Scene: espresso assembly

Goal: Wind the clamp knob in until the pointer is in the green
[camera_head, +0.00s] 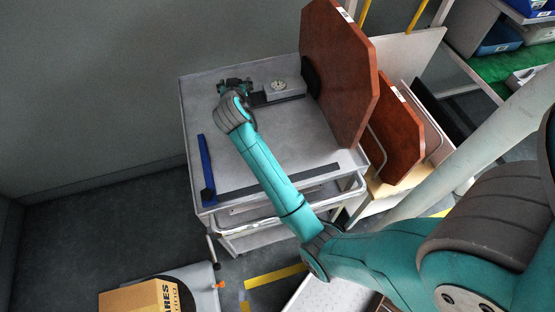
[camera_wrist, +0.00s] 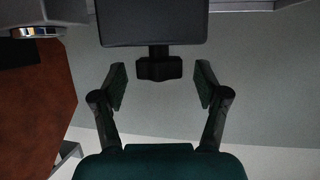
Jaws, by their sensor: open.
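The clamp knob (camera_wrist: 160,69) is a dark lobed knob on a short shaft below a dark block (camera_wrist: 152,24) in the wrist view. My gripper (camera_wrist: 162,84) is open, with one finger on each side of the knob and a gap on both sides. In the head view my gripper (camera_head: 235,87) is at the left end of the clamp, whose grey body (camera_head: 292,93) carries a round pale dial (camera_head: 278,85). The dial's pointer and any green zone are too small to read. In the head view I cannot make out the knob beside my gripper.
The clamp is at the back of a grey trolley top (camera_head: 260,140). A tall brown panel (camera_head: 338,75) stands close to its right. A blue bar (camera_head: 206,170) lies along the left edge and a dark strip (camera_head: 285,180) near the front. The middle of the top is clear.

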